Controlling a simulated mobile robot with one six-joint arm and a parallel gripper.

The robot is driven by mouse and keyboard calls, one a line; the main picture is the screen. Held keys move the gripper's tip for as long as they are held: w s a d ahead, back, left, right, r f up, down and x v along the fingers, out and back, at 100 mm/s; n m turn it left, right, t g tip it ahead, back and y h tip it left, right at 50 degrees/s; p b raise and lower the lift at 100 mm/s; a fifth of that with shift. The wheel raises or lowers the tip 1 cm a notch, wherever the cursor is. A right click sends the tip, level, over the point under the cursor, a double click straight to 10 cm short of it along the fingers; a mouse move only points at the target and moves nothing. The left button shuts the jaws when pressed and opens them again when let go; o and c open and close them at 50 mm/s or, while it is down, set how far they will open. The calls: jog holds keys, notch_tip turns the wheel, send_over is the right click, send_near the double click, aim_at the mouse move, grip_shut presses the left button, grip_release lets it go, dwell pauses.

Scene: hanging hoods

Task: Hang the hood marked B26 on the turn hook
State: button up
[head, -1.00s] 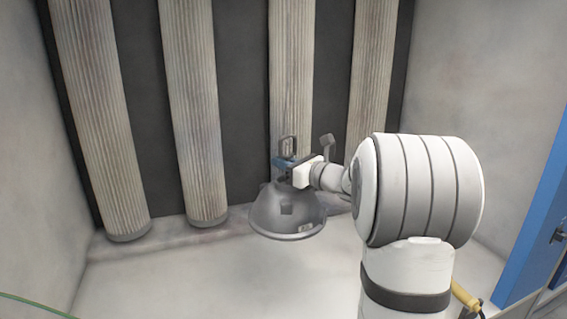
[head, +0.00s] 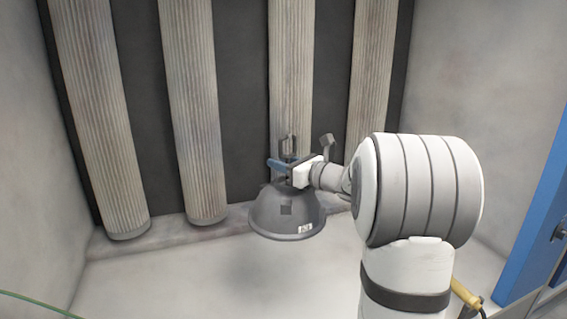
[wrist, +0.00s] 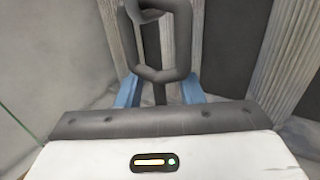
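A grey bell-shaped hood (head: 283,215) is upright in the middle of the head view, with a small pale label (head: 305,229) too small to read. My gripper (head: 280,165) is at the hood's top, reaching in from the right. In the wrist view its blue fingers (wrist: 160,92) stand apart on either side of a dark stem (wrist: 160,93), with gaps beside it.
Tall ribbed filter columns (head: 195,110) hang behind the hood along the dark back wall. The pale floor (head: 200,280) in front is clear. A blue upright panel (head: 535,230) stands at the far right. A thin green line (head: 30,303) crosses the lower left corner.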

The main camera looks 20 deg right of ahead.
aim_at(272, 204)
jog(key=shift+s+f, duration=0.1)
jog(key=shift+s+d, duration=0.25)
jog(key=b+v, duration=0.2)
jog(key=v, duration=0.5)
jog(key=s+a+f+n+g, duration=0.4)
jog(key=s+a+n+g, duration=0.15)
jog(key=a, duration=0.25)
jog(key=s+a+f+n+g, duration=0.4)
jog(key=s+a+f+n, duration=0.15)
jog(key=a+n, duration=0.2)
jog(key=s+f+n+g+h, duration=0.1)
jog(key=s+f+n+h, duration=0.1)
jog(key=s+n, duration=0.3)
jog(key=s+f+n+g+h, duration=0.1)
jog(key=s+f+n+h, duration=0.2)
jog(key=s+n, duration=0.3)
jog(key=s+d+f+n+g+h, duration=0.1)
jog(key=s+f+n+h, duration=0.1)
jog(key=s+n+h, duration=0.2)
jog(key=shift+s+f+n, duration=0.4)
jog(key=shift+s+n, duration=0.45)
jog(key=shift+n, duration=0.15)
